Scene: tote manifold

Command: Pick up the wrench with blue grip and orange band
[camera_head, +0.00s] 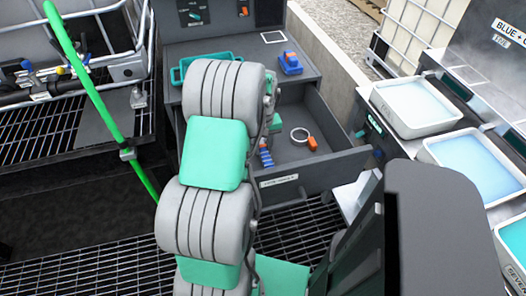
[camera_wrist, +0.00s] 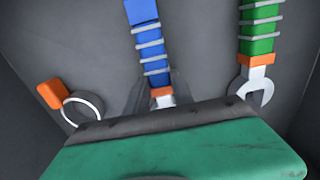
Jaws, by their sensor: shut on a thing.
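The wrench with blue grip and orange band (camera_wrist: 151,45) is at the centre of the wrist view, with grey rings around its grip. Its lower end is hidden behind the green and dark body of my gripper. The dark fingers of my gripper (camera_wrist: 159,95) lie on both sides of the wrench near the orange band, shut on it. In the head view the blue grip (camera_head: 266,158) shows in the open drawer (camera_head: 335,167), beside my arm, which hides my gripper there. I cannot tell whether the wrench is clear of the drawer floor.
A wrench with green grip and orange band (camera_wrist: 260,30) lies to the right in the wrist view. A metal ring with an orange tag (camera_wrist: 82,104) lies to the left. Drawer walls enclose them. White trays of blue liquid (camera_head: 415,105) stand right of the drawer.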

